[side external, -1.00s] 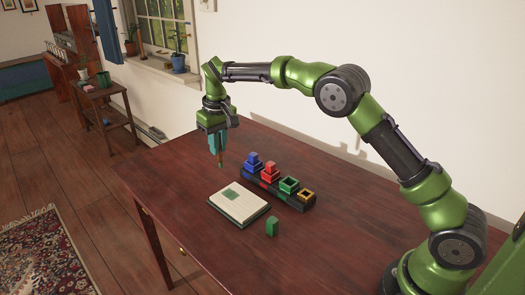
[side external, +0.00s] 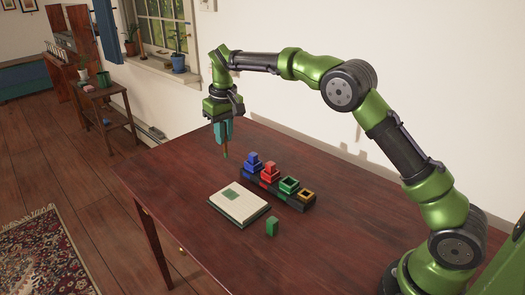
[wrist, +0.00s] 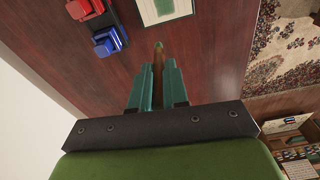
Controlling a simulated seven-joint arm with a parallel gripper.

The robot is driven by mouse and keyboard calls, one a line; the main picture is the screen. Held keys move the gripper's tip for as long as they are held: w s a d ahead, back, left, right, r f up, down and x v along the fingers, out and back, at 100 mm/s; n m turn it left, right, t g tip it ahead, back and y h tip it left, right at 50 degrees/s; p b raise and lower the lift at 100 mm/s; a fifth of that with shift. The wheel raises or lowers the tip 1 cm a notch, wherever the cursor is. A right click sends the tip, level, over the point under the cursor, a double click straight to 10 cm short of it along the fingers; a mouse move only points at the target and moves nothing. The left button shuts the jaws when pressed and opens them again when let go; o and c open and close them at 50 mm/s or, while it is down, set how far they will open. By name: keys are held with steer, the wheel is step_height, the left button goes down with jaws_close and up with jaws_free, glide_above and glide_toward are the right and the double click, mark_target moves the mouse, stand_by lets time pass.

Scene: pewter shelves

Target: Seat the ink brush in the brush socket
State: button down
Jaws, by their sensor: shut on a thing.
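In the wrist view the brush (wrist: 158,52) shows between the fingertips (wrist: 157,72). The brush hangs roughly upright above the table, left of and apart from the dark rack (side external: 267,187). The rack has an orange-yellow open square socket (side external: 306,193) at its right end, which looks like the brush socket. Beside it is a green open square socket (side external: 289,183).
A blue piece (side external: 253,162) and a red piece (side external: 270,171) stand in the rack's left half. The table (side external: 350,235) is clear at the right front.

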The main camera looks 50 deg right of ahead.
steer(key=s+d+r, duration=0.4)
steer(key=s+d, duration=0.2)
glide_above(304, 199)
steer(key=d, duration=0.2)
step_height(304, 199, down, 5)
steer(key=shift+n, duration=0.5)
steer(key=shift+w+a+f, duration=0.1)
steer(key=shift+w+f, duration=0.05)
steer(key=shift+f, duration=1.6)
steer(key=shift+w+d+f, duration=0.1)
steer(key=shift+w+f, duration=0.05)
steer(key=shift+f, duration=1.6)
steer(key=shift+w+a+f, duration=0.1)
steer(key=shift+w+f, duration=0.05)
steer(key=shift+f, duration=1.6)
steer(key=shift+f, duration=0.1)
steer(key=c, duration=1.1)
jaws_free()
